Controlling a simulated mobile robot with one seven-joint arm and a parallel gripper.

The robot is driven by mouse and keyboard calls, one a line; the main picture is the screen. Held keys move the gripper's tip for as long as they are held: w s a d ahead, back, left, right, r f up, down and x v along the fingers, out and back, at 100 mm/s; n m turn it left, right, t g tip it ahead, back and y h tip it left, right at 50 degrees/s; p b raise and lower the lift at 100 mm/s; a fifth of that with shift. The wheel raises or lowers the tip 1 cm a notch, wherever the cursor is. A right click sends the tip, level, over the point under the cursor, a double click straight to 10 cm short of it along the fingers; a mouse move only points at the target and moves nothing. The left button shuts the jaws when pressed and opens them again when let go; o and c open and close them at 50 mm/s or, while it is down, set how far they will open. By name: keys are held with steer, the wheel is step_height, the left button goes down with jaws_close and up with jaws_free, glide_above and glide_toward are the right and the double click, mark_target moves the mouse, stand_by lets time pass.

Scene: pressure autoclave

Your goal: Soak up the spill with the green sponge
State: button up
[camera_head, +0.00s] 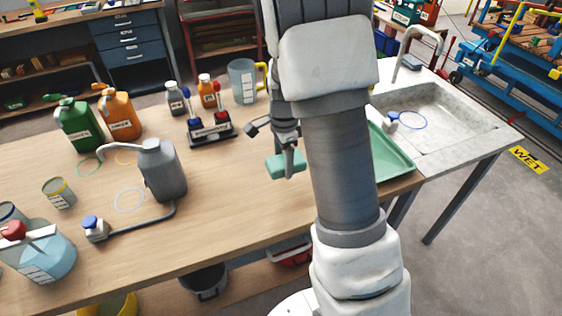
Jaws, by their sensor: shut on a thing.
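The green sponge (279,167) is held in my gripper (289,161), right of the table's middle. My gripper is shut on it and points down. The sponge appears to be a little above the wooden tabletop, but I cannot tell the exact gap. My arm hides the table just right of the sponge. I see no clear spill on the visible tabletop; part of the surface is hidden behind my arm.
A green tray (391,152) lies right of my arm, beside the sink (455,118). A grey jug (163,172), green bottle (79,127), orange bottle (121,115), rack (211,134) and clear pitcher (242,82) stand left and behind. The front middle tabletop is clear.

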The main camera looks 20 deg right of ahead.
steer(key=shift+r+p, duration=0.35)
steer(key=shift+r, duration=0.35)
steer(key=shift+w, duration=0.1)
